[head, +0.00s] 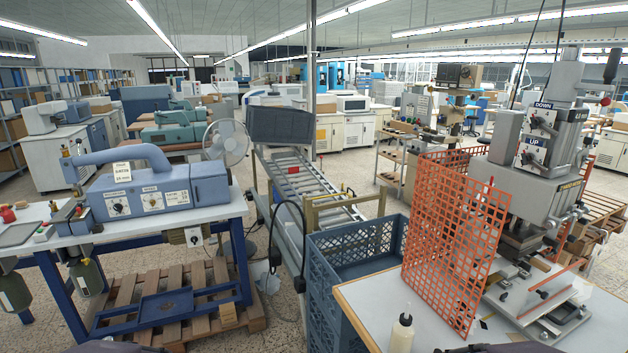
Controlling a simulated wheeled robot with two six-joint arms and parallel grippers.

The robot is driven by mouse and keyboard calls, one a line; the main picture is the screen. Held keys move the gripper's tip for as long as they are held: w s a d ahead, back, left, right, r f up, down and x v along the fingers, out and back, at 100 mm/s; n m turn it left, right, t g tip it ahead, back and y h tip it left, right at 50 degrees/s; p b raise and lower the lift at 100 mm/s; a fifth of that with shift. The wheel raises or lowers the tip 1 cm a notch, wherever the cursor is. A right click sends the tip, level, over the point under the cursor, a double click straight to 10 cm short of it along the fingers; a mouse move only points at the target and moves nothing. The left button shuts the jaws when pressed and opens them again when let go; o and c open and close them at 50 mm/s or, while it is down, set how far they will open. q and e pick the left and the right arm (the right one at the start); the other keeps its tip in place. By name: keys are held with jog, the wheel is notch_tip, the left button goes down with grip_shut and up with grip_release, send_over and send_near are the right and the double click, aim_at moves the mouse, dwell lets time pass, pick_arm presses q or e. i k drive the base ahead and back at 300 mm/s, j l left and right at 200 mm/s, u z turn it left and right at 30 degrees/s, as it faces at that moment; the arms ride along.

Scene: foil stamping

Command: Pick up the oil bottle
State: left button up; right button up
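A small cream bottle (401,337) with a dark collar and a thin pale nozzle stands upright on the white table (366,298) at the bottom centre-right; it looks like the oil bottle. The picture's lower edge cuts off its base. No gripper touches it. Dark rounded shapes at the bottom edge, one at left and one to the right of the bottle, seem to be parts of my arms. Neither gripper's fingers show.
An orange mesh guard (457,245) stands just behind and right of the bottle, before the grey stamping press (540,190). A blue crate (345,262) is left of the table. A roller conveyor (308,185) and a blue-grey machine (150,190) lie further left.

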aim_at(403, 331)
jog(key=k+j+z, duration=0.1)
jog(key=j+z, duration=0.3)
jog(key=k+j+z, duration=0.15)
jog(key=z, duration=0.3)
jog(key=k+j+z, duration=0.2)
jog(key=z, duration=0.2)
jog(key=j, duration=0.1)
